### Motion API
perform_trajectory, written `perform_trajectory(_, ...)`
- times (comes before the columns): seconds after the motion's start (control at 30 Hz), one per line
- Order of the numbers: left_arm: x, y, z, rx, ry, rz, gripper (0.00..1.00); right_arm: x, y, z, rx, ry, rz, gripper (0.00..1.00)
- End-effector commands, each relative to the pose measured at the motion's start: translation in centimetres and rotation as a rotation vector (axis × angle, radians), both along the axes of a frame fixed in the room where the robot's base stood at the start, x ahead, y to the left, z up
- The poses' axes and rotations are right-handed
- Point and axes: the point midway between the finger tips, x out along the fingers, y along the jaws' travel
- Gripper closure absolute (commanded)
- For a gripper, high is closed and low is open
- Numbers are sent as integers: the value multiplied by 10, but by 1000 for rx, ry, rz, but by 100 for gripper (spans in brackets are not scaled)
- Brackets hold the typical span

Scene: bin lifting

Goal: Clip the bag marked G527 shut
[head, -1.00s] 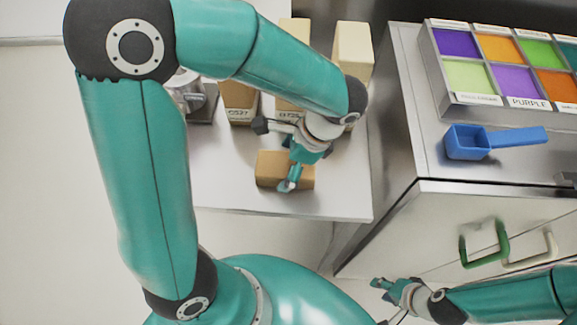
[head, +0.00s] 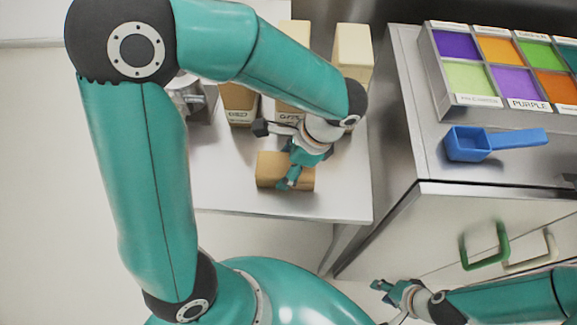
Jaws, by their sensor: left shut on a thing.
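Several paper bags stand at the back of the white table: a brown one (head: 238,100) with a label, a tan one (head: 290,105) with a label, and a cream one (head: 352,52). The labels are too small to read surely. A plain brown box-shaped packet (head: 267,172) lies nearer the front edge, with no mark showing. My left gripper (head: 290,168) is down over this packet, its fingers against it and shut. My arm hides part of the bags. I cannot make out a clip. My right gripper (head: 385,290) is low beside the cabinet, away from the table.
A metal and glass item (head: 190,95) stands at the table's back left. On the steel cabinet (head: 410,150) at the right are a tray (head: 433,75) of coloured compartments and a blue scoop (head: 490,142). Green (head: 485,262) and pale (head: 530,263) handles stick out from its front.

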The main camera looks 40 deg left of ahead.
Motion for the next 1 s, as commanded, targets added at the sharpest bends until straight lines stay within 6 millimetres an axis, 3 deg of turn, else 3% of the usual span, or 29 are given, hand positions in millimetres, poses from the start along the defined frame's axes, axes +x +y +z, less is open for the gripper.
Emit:
perform_trajectory(0.23, 1, 0, 10, -1, -3, 0, 67, 0, 0, 4, 0, 0, 0, 60)
perform_trajectory(0.37, 1, 0, 26, -1, -5, 1, 67, 0, 0, 5, 0, 0, 0, 60)
perform_trajectory(0.47, 1, -1, 46, -1, -7, 0, 67, 0, 0, 7, 0, 0, 0, 60)
perform_trajectory(0.8, 1, -1, 141, -3, -7, -1, 67, 0, 0, 14, 0, 0, 0, 60)
perform_trajectory(1.0, 1, 0, 182, -2, -4, -1, 67, 0, 0, 18, 0, 0, 0, 60)
